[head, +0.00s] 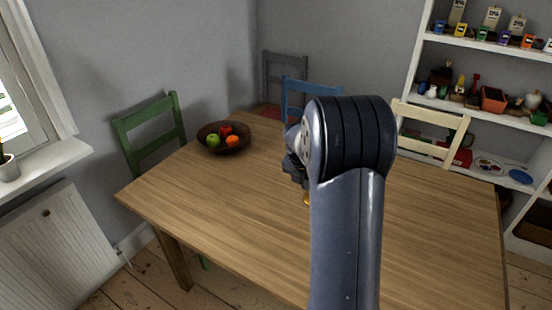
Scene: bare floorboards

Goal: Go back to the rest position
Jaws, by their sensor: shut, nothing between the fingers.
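My arm rises from the bottom of the head view in front of the wooden table (220,205). My gripper (296,172) shows only in part, as a dark shape left of the arm's big joint and over the table. Its fingers are mostly hidden behind the arm, but it appears shut and empty. A small orange-yellow thing (306,199) shows at the arm's left edge, below the gripper. It is mostly hidden, and I cannot tell what it is.
A brown bowl (235,149) with several fruits stands at the table's far left. Green (150,130), blue (310,88), grey and cream (432,116) chairs surround the table. A loaded white shelf (490,45) stands right, a radiator (62,245) left. The table's left front is clear.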

